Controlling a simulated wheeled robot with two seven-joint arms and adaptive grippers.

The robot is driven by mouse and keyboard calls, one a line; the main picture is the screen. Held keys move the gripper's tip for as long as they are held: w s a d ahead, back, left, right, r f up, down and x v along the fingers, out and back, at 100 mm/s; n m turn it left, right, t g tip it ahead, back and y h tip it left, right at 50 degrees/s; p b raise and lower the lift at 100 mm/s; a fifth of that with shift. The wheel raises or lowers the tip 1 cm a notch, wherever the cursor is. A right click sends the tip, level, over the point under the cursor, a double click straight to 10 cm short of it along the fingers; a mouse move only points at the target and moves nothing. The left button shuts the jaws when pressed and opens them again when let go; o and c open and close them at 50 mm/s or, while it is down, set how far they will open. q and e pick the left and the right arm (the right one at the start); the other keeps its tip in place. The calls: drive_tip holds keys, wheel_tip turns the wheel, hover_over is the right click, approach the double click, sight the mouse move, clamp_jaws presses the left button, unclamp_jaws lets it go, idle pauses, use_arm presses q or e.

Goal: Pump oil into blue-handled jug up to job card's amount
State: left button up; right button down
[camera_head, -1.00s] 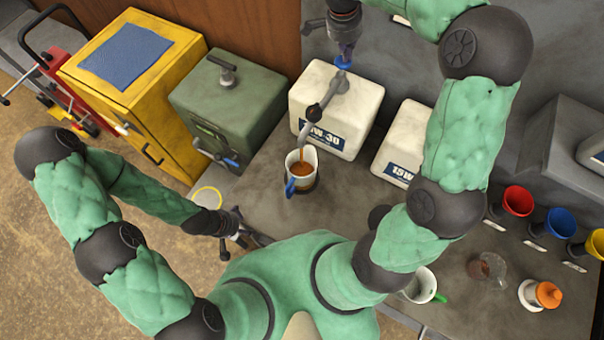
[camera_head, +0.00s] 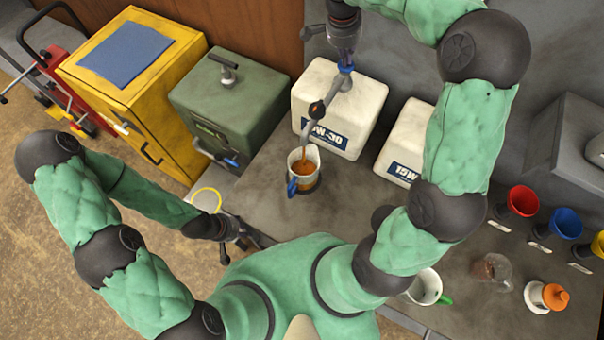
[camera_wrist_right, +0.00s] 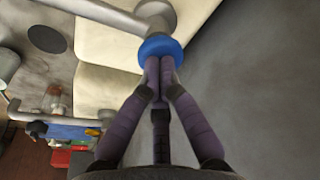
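The blue-handled jug (camera_head: 304,187) stands upright on the bench under the spout of the pump (camera_head: 318,115), with brown oil inside. Its level against any marks is too small to read. The pump rises from a white oil container (camera_head: 350,98) whose label ends in W-30. My right gripper (camera_head: 345,64) is at the pump's blue knob, which also shows in the right wrist view (camera_wrist_right: 160,47). There its fingers are together, tips against the knob, with nothing visible between them. My left gripper (camera_head: 243,248) is open and empty by the bench's front edge. I make out no job card.
A second white container (camera_head: 405,145) stands to the right. A green-handled jug (camera_head: 425,288), a glass jug with brown liquid (camera_head: 492,270), an orange-topped container (camera_head: 547,297) and coloured funnels (camera_head: 522,200) are at right. A yellow-rimmed container (camera_head: 206,200) is near my left gripper.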

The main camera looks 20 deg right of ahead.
drive_tip(key=shift+s+f, duration=0.1)
drive_tip(key=shift+f, duration=0.2)
drive_tip(key=shift+s+a+f+b, duration=0.25)
drive_tip(key=shift+a+f+b, duration=0.1)
drive_tip(key=shift+b, duration=0.2)
idle(0.3)
drive_tip(key=shift+r, duration=0.2)
drive_tip(key=shift+r+p, duration=0.45)
drive_tip(key=shift+w+d+r+p, duration=0.5)
drive_tip(key=shift+w+r+p, duration=0.05)
drive_tip(key=shift+r+p, duration=0.15)
drive_tip(key=shift+s+r+p, duration=0.15)
drive_tip(key=shift+r+p, duration=0.25)
drive_tip(key=shift+r, duration=0.35)
drive_tip(key=shift+d+p+v, duration=0.25)
drive_tip(key=shift+p+v, duration=0.6)
drive_tip(key=shift+v, duration=0.45)
drive_tip(key=shift+r, duration=0.1)
drive_tip(key=shift+f, duration=0.2)
